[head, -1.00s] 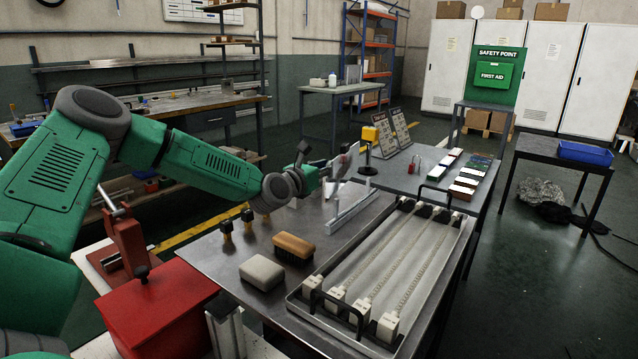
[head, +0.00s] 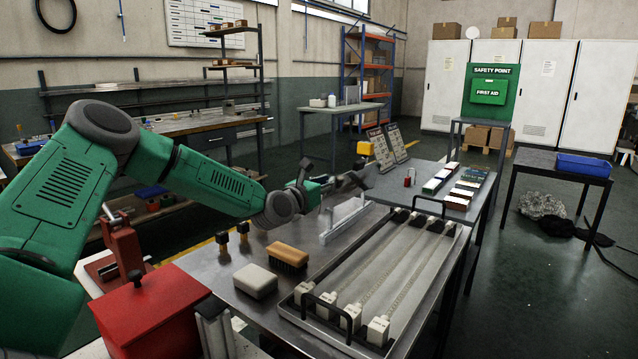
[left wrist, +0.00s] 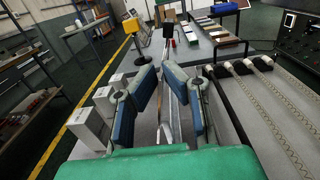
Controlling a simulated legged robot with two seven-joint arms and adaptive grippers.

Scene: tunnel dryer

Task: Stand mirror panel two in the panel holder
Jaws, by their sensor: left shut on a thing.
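My left gripper (head: 352,183) reaches over the middle of the metal table and is shut on a thin panel, seen almost edge-on as a narrow strip (left wrist: 166,48) between the blue finger pads in the left wrist view. The panel is hard to make out in the head view, where the fingers and dark surroundings blend. The pale panel holder (head: 344,222), a long low rail, stands on the table just below the gripper. It also shows in the left wrist view (left wrist: 181,88), running away beneath the fingers. Whether the panel touches the holder is unclear. My right gripper is out of view.
A metal tray (head: 455,250) with white-ended coiled strips lies right of the holder. A brown brush (head: 287,254), a pale block (head: 255,281) and dark-topped posts (head: 222,245) stand nearer. Leaning boards (head: 381,150) and colored blocks (head: 470,182) stand farther back.

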